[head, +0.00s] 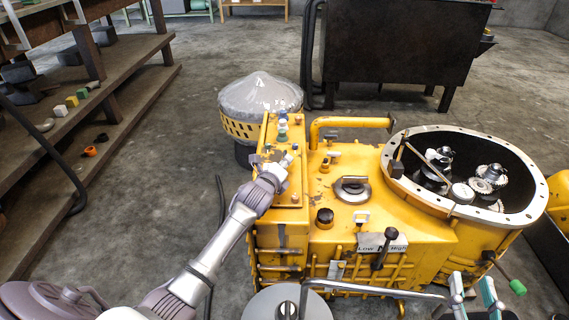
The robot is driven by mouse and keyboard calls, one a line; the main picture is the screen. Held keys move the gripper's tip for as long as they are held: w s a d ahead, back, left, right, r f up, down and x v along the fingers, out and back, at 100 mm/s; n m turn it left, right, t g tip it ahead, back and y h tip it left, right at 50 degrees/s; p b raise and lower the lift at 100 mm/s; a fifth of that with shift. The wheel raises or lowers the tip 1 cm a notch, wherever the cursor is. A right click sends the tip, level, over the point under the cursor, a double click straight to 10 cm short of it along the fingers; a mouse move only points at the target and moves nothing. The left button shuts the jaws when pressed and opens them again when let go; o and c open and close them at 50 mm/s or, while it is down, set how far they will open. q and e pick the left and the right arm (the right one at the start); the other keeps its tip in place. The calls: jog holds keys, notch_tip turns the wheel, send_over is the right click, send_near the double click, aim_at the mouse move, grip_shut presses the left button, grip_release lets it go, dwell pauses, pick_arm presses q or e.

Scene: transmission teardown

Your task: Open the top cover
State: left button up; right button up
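The yellow transmission housing (420,228) stands on the floor at right of centre. A narrow yellow plate with bolts, which looks like the top cover (275,131), lies along its upper left side. My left gripper (290,157) is over the right edge of this plate, and my arm hides part of it. The fingertips are too small to tell whether they touch or hold anything. My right gripper (474,288) is at the bottom edge, in front of the housing. Its two fingers are apart with nothing visible between them.
A round flanged opening (536,206) at the right holds several gears. A yellow pipe (350,122), a lever (384,248) and a green-tipped handle (517,287) stick out from the housing. A covered drum (240,129) stands behind. Wooden shelves (112,112) are at left; grey floor lies between.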

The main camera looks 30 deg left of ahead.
pick_arm(q)
grip_shut()
